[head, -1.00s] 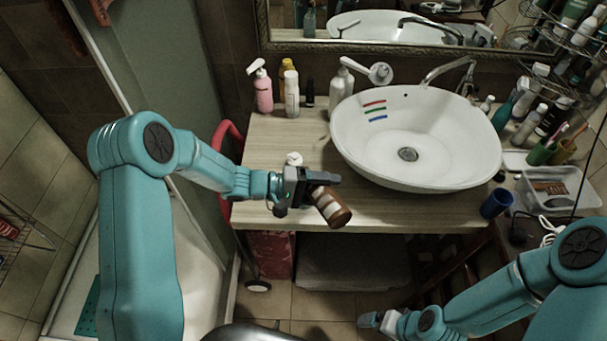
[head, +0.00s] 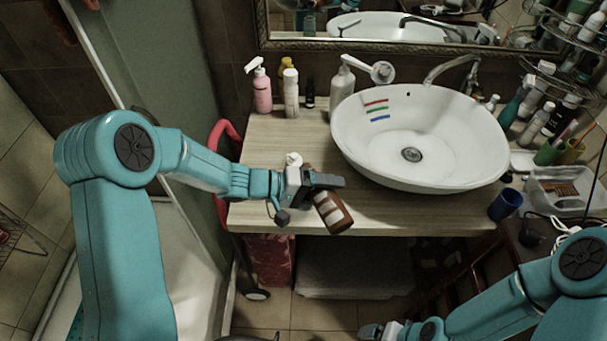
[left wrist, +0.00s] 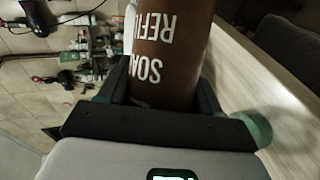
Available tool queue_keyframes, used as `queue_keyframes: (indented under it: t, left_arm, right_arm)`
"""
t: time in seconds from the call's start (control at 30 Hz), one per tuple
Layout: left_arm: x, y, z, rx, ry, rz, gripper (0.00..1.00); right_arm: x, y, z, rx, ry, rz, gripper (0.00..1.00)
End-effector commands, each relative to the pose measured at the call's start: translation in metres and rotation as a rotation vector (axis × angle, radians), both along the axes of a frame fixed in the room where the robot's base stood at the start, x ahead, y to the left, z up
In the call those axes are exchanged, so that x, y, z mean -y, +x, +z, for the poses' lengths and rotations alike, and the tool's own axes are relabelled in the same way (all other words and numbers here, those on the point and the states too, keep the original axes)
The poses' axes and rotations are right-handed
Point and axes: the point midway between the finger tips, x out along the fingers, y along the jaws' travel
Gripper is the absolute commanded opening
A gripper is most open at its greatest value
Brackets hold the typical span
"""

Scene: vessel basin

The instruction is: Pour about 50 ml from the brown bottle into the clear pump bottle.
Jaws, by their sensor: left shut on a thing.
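The brown bottle (head: 333,212) is held in my left gripper (head: 322,181), which is shut around it at the front edge of the counter. It leans, with its wide end toward the lower right in the head view. In the left wrist view the brown bottle (left wrist: 170,45) fills the space between the fingers, its white "SOAP REFILL" lettering upside down. A white pump top (head: 293,159) shows just behind my left gripper; the body under it is hidden, so I cannot tell whether it is the clear pump bottle. No liquid stream shows. My right gripper (head: 370,331) is low at the bottom edge, away from the counter.
A white basin (head: 350,150) stands right of the bottle. A pink pump bottle (head: 262,92), a white bottle (head: 291,95) and a grey pump bottle (head: 342,80) stand at the back. A blue cup (head: 506,204) is at the right. The counter's front left is clear.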

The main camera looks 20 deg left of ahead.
Motion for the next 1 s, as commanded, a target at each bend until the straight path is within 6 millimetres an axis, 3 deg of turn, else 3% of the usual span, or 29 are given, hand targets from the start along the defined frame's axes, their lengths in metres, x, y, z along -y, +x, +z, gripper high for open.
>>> queue_keyframes:
  t: [0.37,0.77,1.0]
  left_arm:
    - [0.000,0.000,-0.002,0.005,0.004,0.000,0.25]
    - [-0.001,0.001,-0.019,0.106,0.105,-0.001,0.25]
    - [-0.006,0.006,0.017,0.295,0.303,0.000,0.25]
  right_arm:
    - [0.000,0.000,-0.004,0.000,0.000,0.000,0.89]
    - [0.000,0.000,-0.060,0.000,0.000,0.000,0.89]
    - [0.000,0.000,-0.025,0.000,0.000,0.000,0.89]
